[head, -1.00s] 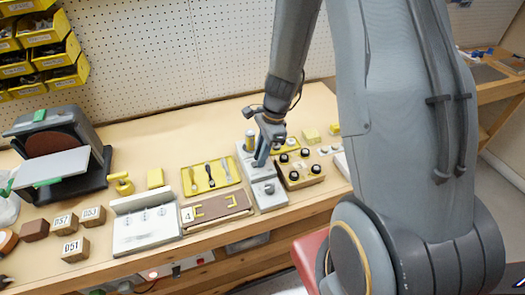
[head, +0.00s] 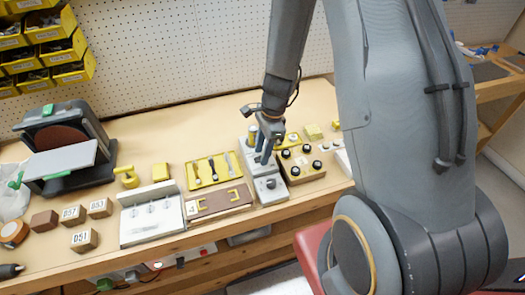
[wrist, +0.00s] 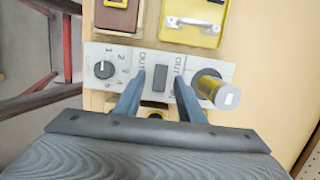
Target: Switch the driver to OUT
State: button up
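The driver is a pale grey panel (head: 270,195) on the bench. In the wrist view, its panel (wrist: 90,70) carries a round black dial (wrist: 104,69) numbered to 5, a dark rectangular switch (wrist: 159,78) in the middle, and a yellow cylinder with a silver top (wrist: 215,90) at the right. Lettering stands on both sides of the switch; the left reads like OUT, the right is hard to read. My gripper (wrist: 159,88) is open, one finger on each side of the switch. In the head view, my gripper (head: 264,158) is over the panel. Contact cannot be told.
A block with black knobs (head: 303,178) stands close on the right. A brown board with yellow handles (head: 222,209) and a yellow tray of tools (head: 226,180) are close on the left. A white panel (head: 150,230) and a sander (head: 70,150) stand farther left.

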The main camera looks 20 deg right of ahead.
notch_tip(320, 180, up, 8)
jog(key=d+b, duration=0.1)
jog(key=shift+d+f, duration=0.15)
jog(key=shift+d, duration=0.1)
jog(key=shift+b, duration=0.35)
jog(key=s+a+r+n+t+h+b, duration=0.1)
jog(key=s+n+b, duration=0.5)
jog(key=n, duration=1.2)
jog(key=s+r+h, duration=0.1)
jog(key=s, duration=0.2)
jog(key=shift+s+a+r, duration=0.15)
jog(key=shift+s+a, duration=0.05)
jog(key=shift+a, duration=0.1)
